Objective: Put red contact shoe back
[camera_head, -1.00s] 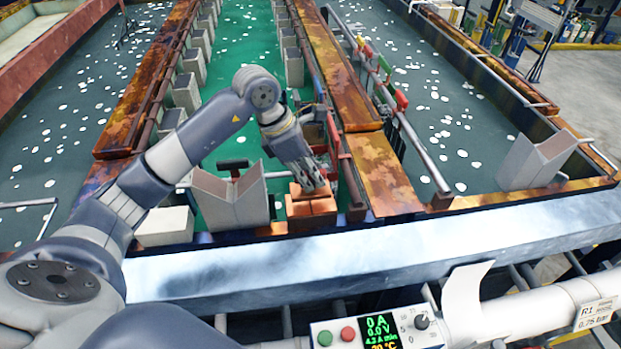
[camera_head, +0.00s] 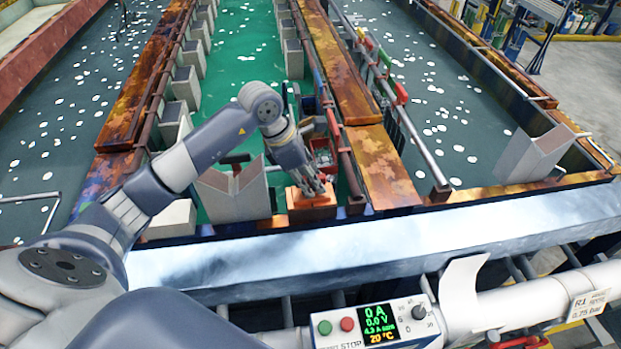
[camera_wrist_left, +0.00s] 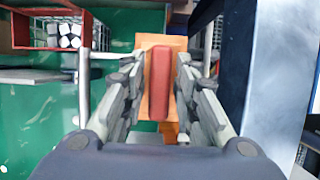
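The red contact shoe (camera_wrist_left: 160,85) appears in the left wrist view as a long red bar lying over a copper-orange block (camera_wrist_left: 144,100). In the head view this block (camera_head: 312,212) sits at the front end of the green tank, just behind the pale front beam. My left gripper (camera_head: 314,188) points down at the block. In the left wrist view its fingers (camera_wrist_left: 160,66) stand on either side of the red bar, with a narrow gap seen on each side. My right gripper is out of view.
A grey V-shaped saddle (camera_head: 232,196) stands close left of the block. A rusty rail (camera_head: 345,150) runs just right of it. Red and green pieces, including a red one (camera_head: 401,93), sit on the rail farther right. A control box (camera_head: 375,326) is at the front.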

